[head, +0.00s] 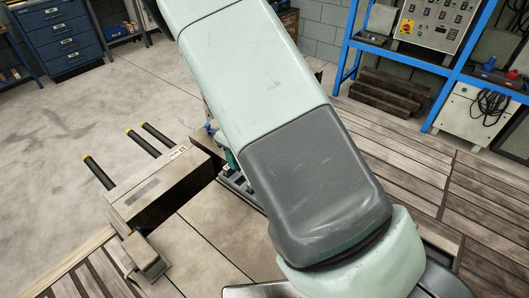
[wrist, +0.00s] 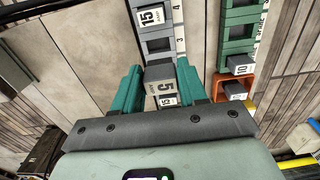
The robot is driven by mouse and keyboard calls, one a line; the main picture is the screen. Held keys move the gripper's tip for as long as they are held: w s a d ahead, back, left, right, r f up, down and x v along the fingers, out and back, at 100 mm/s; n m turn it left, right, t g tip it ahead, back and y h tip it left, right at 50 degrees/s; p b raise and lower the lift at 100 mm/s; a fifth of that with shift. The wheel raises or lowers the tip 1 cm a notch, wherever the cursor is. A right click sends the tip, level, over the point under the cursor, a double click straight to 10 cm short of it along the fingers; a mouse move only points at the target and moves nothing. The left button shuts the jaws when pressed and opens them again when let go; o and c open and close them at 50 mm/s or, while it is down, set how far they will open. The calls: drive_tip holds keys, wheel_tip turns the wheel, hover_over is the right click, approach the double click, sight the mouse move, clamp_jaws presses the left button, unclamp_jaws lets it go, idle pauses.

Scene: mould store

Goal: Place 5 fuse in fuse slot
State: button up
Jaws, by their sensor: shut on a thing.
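The 5 fuse (wrist: 165,87) is a grey block with a white label reading 5, in the wrist view. It sits between the two teal fingers of my gripper (wrist: 158,74), which is shut on it. It is over or in a grey fuse strip (wrist: 179,30) numbered along its right side; how deep it sits I cannot tell. A dark empty slot (wrist: 158,45) shows just above it in the picture, and a 15 fuse (wrist: 151,16) above that. Another 15 label (wrist: 167,101) shows below the 5. In the head view my arm hides most of the gripper area.
In the wrist view, a green holder (wrist: 239,32) and an orange holder with a 10 fuse (wrist: 237,88) stand to the right. In the head view, a box (head: 150,190) with black yellow-tipped handles lies left of my arm. Blue shelving (head: 437,66) stands at right.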

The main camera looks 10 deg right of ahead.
drive_tip(key=shift+a+f, duration=0.15)
drive_tip(key=shift+a, duration=0.05)
drive_tip(key=shift+f, duration=2.65)
drive_tip(key=shift+f, duration=0.95)
drive_tip(key=o, duration=1.1)
drive_tip(key=shift+o, duration=0.2)
drive_tip(key=shift+r, duration=3.8)
